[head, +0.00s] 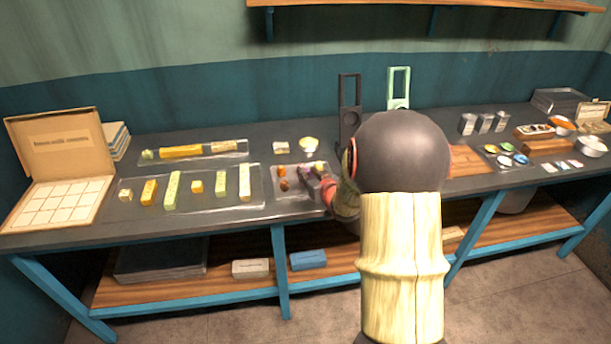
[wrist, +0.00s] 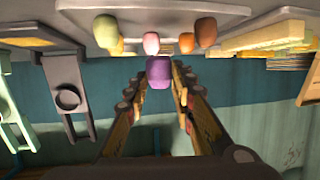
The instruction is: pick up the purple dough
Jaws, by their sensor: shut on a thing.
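The purple dough (wrist: 159,73) is a small rounded block held between the fingertips of my gripper (wrist: 162,66) in the wrist view. The fingers press on its two sides. In the head view, my gripper (head: 322,184) is at the right part of a small clear tray (head: 292,192) on the table. My arm and the fingers hide much of that spot, and I cannot make out the purple dough clearly there. Other dough pieces, one pink (wrist: 151,43), one green (wrist: 104,27) and two orange (wrist: 206,31), lie beyond it in the wrist view.
A larger tray (head: 128,206) with several yellow and green bars lies left of the small tray. A dark upright stand (head: 349,112) and a mint one (head: 398,88) are behind my arm. An open cardboard box (head: 62,138) stands at the far left.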

